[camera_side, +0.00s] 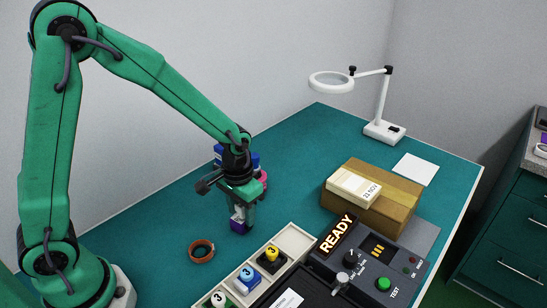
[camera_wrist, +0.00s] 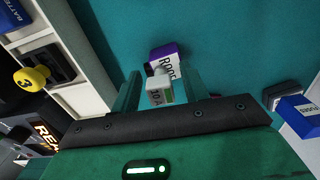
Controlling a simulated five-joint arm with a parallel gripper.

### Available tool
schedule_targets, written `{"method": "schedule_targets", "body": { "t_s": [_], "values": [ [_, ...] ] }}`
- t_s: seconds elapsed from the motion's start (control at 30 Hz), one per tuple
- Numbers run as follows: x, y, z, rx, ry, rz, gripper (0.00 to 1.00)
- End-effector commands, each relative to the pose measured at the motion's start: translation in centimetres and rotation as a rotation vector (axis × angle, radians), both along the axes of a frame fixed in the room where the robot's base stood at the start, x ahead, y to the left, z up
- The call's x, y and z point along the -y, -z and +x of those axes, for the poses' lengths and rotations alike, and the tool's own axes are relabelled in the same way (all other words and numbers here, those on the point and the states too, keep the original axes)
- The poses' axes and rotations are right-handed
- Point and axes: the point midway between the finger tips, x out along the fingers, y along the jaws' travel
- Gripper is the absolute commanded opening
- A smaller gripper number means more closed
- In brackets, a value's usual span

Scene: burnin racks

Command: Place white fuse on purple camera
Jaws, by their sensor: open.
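The purple camera (camera_wrist: 166,51), a small purple box with a white lettered label, lies on the teal bench just beyond my fingertips. It also shows in the side view (camera_side: 237,226), directly below my gripper (camera_side: 240,214). The white fuse (camera_wrist: 158,92), a small white block with "10 A" print, is between my two fingers in the wrist view and overlaps the camera's near edge. My gripper (camera_wrist: 160,82) is open, with a finger on each side of the fuse. I cannot tell whether the fuse touches the camera; in the side view the fingers largely hide it.
A white tray (camera_side: 293,239) with numbered blocks and a dark tester (camera_side: 375,262) reading "READY" stand to the right. A brown ring (camera_side: 201,250) lies left of the tray. A blue fuse box (camera_wrist: 302,116) is beside my gripper. Cardboard boxes (camera_side: 390,215) stand farther right.

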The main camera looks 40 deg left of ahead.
Motion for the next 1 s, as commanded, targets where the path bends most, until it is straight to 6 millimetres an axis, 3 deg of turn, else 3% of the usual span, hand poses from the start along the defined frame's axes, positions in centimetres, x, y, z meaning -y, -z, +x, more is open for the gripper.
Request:
{"method": "schedule_targets", "body": {
  "t_s": [0.27, 0.7, 1.0],
  "values": [
    [0.0, -2.0, 0.1, 0.004, 0.000, -0.001, 0.45],
    [0.0, -8.9, 0.1, 0.005, 0.000, -0.001, 0.45],
    [0.0, -11.8, 0.0, 0.002, 0.000, 0.000, 0.45]
  ]
}}
